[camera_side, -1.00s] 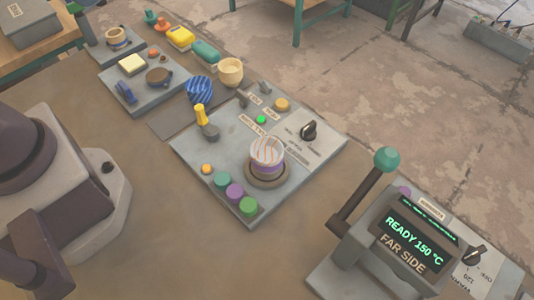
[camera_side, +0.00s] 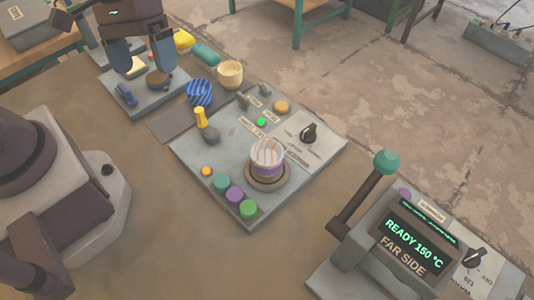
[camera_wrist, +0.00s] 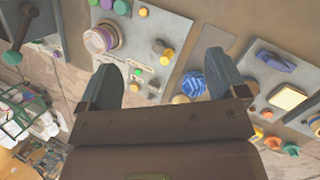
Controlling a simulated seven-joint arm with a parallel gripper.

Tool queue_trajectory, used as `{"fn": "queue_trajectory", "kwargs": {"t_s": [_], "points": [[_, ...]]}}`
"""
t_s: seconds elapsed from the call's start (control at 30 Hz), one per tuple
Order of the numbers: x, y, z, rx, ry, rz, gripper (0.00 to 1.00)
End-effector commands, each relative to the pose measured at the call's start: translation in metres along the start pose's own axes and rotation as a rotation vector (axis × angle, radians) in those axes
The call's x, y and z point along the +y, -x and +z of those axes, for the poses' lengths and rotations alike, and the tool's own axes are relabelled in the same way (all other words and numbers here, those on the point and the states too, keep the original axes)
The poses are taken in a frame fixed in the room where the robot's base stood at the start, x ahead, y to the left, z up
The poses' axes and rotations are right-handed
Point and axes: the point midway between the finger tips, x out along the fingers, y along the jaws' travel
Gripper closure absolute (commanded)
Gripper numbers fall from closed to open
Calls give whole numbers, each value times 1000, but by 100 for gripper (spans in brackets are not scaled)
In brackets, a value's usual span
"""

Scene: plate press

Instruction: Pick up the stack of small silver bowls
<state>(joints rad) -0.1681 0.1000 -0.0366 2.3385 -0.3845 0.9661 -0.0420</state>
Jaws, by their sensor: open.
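I see nothing that is clearly a stack of small silver bowls. A blue striped bowl (camera_side: 199,92) stands beside the panel, next to a cream cup (camera_side: 230,73). The blue one also shows in the wrist view (camera_wrist: 191,84). My gripper (camera_side: 141,66) is open and empty above the small grey tray at the upper left, hiding part of it. Its spread fingers also show in the wrist view (camera_wrist: 165,65).
A yellow-topped lever (camera_side: 202,118) and several knobs stand up from the panel. A press with a teal-knobbed lever (camera_side: 386,161) and lit display stands at lower right.

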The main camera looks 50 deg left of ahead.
Motion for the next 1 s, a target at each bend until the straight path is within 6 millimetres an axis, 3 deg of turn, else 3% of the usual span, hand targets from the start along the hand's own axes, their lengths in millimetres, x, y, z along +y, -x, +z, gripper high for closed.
{"fn": "queue_trajectory", "kwargs": {"t_s": [0.2,0.43,0.53,0.7,1.0], "points": [[17,-60,-21,-300,341,179,10],[42,-110,-50,-550,729,394,10],[55,-118,-65,-613,860,488,10],[73,-106,-82,-633,946,591,10],[107,-136,-70,-651,966,594,10]]}}
